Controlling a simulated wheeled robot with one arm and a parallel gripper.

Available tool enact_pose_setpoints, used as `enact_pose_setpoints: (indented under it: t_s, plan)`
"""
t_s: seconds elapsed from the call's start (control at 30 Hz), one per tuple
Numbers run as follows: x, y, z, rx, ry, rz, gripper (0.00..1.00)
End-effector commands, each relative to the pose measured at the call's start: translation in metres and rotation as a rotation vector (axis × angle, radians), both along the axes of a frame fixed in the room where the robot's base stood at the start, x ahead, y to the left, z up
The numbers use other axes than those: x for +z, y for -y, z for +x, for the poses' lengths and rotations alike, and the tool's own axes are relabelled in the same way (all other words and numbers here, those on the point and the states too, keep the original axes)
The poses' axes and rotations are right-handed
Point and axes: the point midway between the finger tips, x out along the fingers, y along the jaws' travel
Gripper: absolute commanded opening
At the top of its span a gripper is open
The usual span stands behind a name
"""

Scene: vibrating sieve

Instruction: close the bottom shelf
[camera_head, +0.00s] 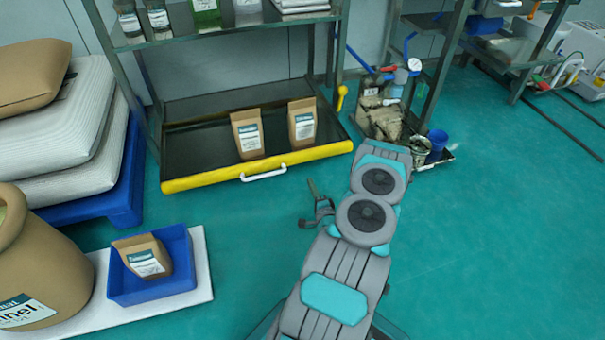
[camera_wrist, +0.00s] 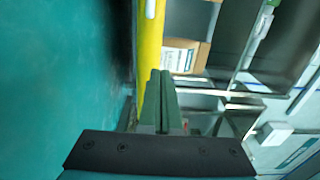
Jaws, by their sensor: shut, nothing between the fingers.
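The bottom shelf (camera_head: 200,147) is a dark pull-out tray standing out from the rack, with a yellow front bar (camera_head: 215,177) and a white handle (camera_head: 264,174). Two brown labelled bags (camera_head: 247,134) (camera_head: 302,122) stand upright on it. My gripper (camera_head: 311,182) is shut and empty, in front of the yellow bar and right of the handle. In the wrist view, which is turned sideways, the green fingers (camera_wrist: 160,74) are together beside the yellow bar (camera_wrist: 150,45), and part of the handle (camera_wrist: 151,9) shows at the top. I cannot tell whether they touch the bar.
A blue bin (camera_head: 160,290) with a brown bag stands on a white board at lower left. Stacked sacks on a blue pallet (camera_head: 90,212) are left of the rack. A tray with bottles and a blue cup (camera_head: 437,140) lies right of the shelf. The floor ahead is clear.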

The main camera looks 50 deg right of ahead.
Motion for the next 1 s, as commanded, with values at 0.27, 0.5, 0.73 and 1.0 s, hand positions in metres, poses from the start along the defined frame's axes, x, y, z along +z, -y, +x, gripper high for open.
enact_pose_setpoints:
  t_s: [0.27, 0.5, 0.73, 1.0]
  plan:
    - [-0.001, 0.018, 0.034, 0.006, -0.004, -0.001, 0.00]
    - [-0.001, 0.041, 0.072, 0.006, -0.005, -0.003, 0.00]
    - [-0.001, 0.060, 0.102, 0.004, -0.002, -0.002, 0.00]
    - [-0.001, 0.068, 0.114, 0.002, -0.004, 0.001, 0.00]
